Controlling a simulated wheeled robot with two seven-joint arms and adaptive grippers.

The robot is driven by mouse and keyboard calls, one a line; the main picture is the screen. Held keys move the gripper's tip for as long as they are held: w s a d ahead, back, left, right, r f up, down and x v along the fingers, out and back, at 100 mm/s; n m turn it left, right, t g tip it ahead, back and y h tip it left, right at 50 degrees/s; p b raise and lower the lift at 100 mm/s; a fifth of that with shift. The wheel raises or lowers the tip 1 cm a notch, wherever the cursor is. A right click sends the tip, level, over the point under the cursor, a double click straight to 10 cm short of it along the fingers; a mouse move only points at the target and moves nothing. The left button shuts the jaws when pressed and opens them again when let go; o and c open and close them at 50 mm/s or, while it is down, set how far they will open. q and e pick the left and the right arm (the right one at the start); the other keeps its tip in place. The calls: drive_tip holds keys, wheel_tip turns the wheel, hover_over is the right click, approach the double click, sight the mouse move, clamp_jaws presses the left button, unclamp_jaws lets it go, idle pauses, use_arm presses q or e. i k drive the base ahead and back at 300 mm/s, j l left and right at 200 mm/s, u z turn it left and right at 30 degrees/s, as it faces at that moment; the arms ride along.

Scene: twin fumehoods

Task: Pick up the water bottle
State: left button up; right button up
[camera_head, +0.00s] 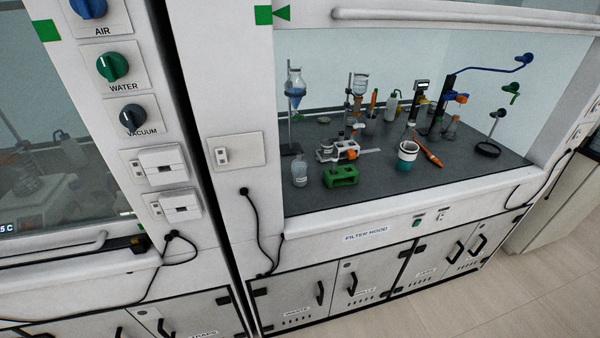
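A small clear bottle (300,173) with a pale label stands upright at the front left of the dark worktop. A whitish squeeze bottle (391,107) with a green top stands farther back, near the middle. I cannot read a label on either, so I cannot tell which is the water bottle. Neither of my grippers is in view.
A green block rack (341,176) sits just right of the clear bottle. A stand with a blue-filled funnel (295,85) is behind it. A teal-and-white cup (407,154) and orange tool (430,153) lie farther right. The raised sash (460,15) is overhead.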

sight(299, 166)
drive_tip(key=i+l+u, duration=0.15)
drive_tip(key=l+u, duration=0.15)
drive_tip(key=l, duration=0.25)
drive_tip(key=l+u, duration=0.25)
drive_tip(key=l, duration=0.3)
drive_tip(key=l+u, duration=0.3)
drive_tip(key=l, duration=0.25)
drive_tip(key=l+u, duration=0.3)
drive_tip(key=l, duration=0.3)
drive_tip(key=k+l+u, duration=0.1)
drive_tip(key=l+u, duration=0.15)
drive_tip(key=l, duration=0.3)
drive_tip(key=k+l+u, duration=0.15)
drive_tip(key=l+u, duration=0.15)
drive_tip(key=l, duration=0.25)
